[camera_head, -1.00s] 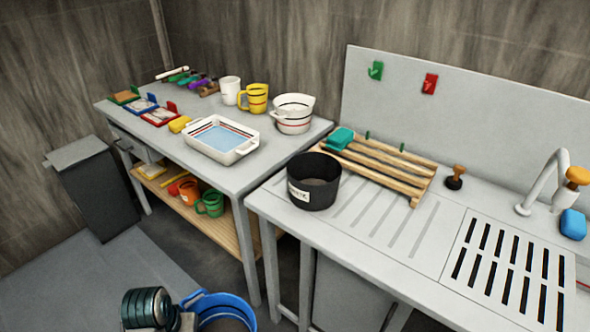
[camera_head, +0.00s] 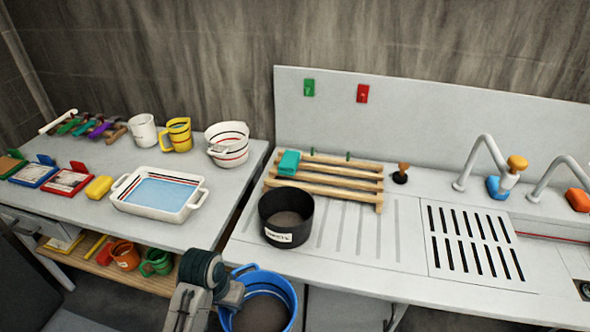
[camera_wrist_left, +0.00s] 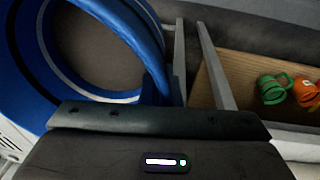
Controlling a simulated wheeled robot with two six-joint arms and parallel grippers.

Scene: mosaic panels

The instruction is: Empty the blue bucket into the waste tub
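The blue bucket (camera_head: 263,284) is low in front of the counter in the head view, cut off by the bottom edge. Its inside looks grey-brown. It fills the upper left of the left wrist view (camera_wrist_left: 22,62). My left gripper (camera_head: 236,291) is at the bucket's left side and appears shut on its rim or handle; the fingertips are hidden. The waste tub (camera_head: 285,236), black with a white label, stands upright on the draining counter, above and slightly right of the bucket in the picture. Grey-brown matter shows inside it. My right gripper is not in view.
A wooden rack (camera_head: 330,186) with a teal block (camera_head: 289,162) lies behind the tub. A white tray (camera_head: 196,204) of blue liquid stands on the left table. The counter's front edge (camera_head: 350,291) lies beside the bucket. The ribbed drainboard (camera_head: 375,235) right of the tub is clear.

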